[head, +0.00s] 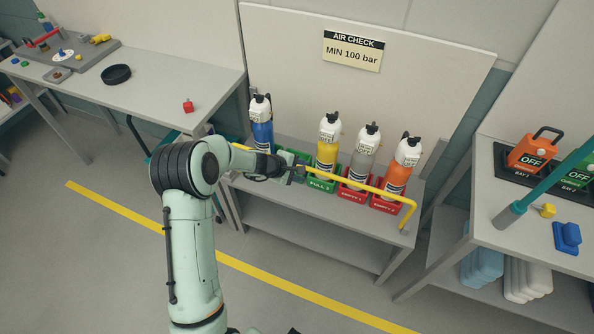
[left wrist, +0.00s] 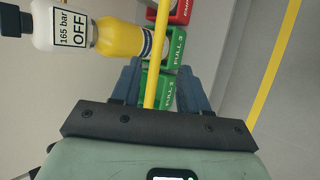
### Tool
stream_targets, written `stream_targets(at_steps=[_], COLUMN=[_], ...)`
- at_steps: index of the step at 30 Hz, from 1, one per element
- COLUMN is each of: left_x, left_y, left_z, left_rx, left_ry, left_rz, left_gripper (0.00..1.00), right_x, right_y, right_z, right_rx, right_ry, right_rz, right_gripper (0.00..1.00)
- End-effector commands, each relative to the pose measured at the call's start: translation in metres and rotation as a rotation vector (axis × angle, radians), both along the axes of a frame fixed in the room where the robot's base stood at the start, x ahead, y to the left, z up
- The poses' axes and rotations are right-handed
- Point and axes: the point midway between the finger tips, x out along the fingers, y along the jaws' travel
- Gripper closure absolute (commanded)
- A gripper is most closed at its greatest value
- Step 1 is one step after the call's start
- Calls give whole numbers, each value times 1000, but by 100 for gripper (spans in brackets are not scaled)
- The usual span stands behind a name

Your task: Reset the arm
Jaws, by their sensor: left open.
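My left gripper (head: 298,170) is at the shelf's front, beside the yellow rail (head: 350,187). In the left wrist view its two fingers (left wrist: 160,82) are spread, with no cylinder between them. The rail (left wrist: 156,55) runs between the fingers in that picture; I cannot tell whether they touch it. Behind the rail stand a blue cylinder (head: 262,134), a yellow cylinder (head: 326,156), a grey cylinder (head: 362,164) and an orange cylinder (head: 398,175), all upright. The yellow cylinder (left wrist: 119,38) shows a "165 bar OFF" label. My right gripper is not visible.
Green bins (head: 320,184) and red bins (head: 354,194) hold cylinders on the grey shelf. A left table (head: 165,83) holds a black dish (head: 116,74) and a red block (head: 188,106). A right bench (head: 480,190) carries orange and green units. A yellow line (head: 120,213) crosses clear floor.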

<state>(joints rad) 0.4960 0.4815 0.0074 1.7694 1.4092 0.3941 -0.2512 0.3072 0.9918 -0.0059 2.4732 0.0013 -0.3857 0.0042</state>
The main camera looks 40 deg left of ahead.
Motion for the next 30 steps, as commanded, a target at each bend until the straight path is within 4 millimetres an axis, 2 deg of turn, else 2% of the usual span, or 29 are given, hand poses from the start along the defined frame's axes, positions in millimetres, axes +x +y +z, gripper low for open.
stream_targets(at_steps=[6,23,26,29,30], left_x=[-11,-12,-20,-44,-59], left_y=[4,3,-6,-26,-37], left_z=[11,9,-7,-44,-63], left_rx=[0,0,11,46,69], left_ry=[1,5,45,142,194], left_rz=[1,-1,-29,-99,-144], left_gripper=[56,56,56,56,56], right_x=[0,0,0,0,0], right_y=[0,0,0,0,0], right_z=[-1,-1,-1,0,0], right_rx=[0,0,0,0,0], right_ry=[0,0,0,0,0], right_rz=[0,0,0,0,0], right_gripper=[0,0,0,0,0])
